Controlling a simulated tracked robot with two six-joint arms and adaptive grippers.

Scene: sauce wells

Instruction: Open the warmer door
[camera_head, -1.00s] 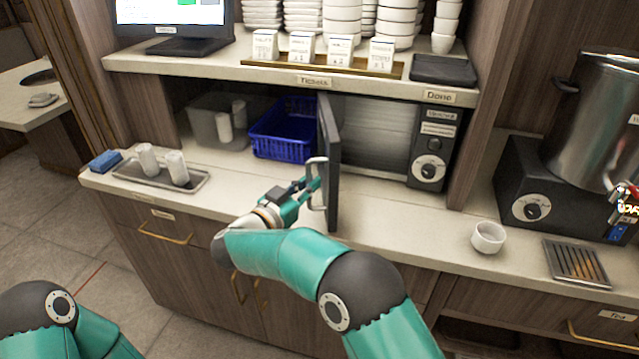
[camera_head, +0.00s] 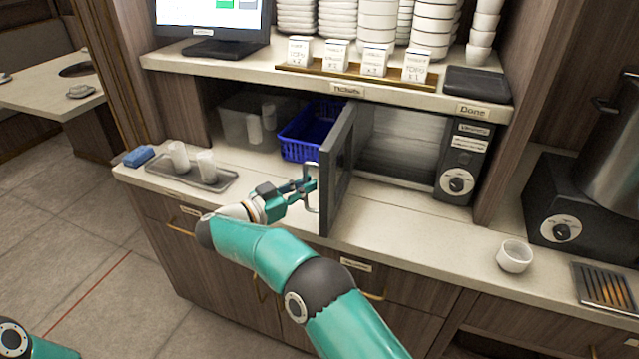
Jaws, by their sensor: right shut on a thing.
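The warmer (camera_head: 405,138) is a dark box with a pale interior and a dial panel at its right, set under the shelf. Its dark door (camera_head: 342,170) stands swung out from the warmer's left side, over the counter, so the warmer's front is uncovered. A grey bar handle (camera_head: 314,208) is on the door's left-facing side. My right gripper (camera_head: 306,187) is shut on this handle, reaching in from the left of the door. Its fingertips are small and partly hidden by the handle. My left arm shows only at the bottom left corner; its gripper is out of view.
A blue basket (camera_head: 305,137) and a clear bin (camera_head: 240,128) stand left of the door. A tray (camera_head: 222,184) with white cups lies on the left counter. A white cup (camera_head: 514,258) stands at right. The counter (camera_head: 420,225) before the warmer is clear.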

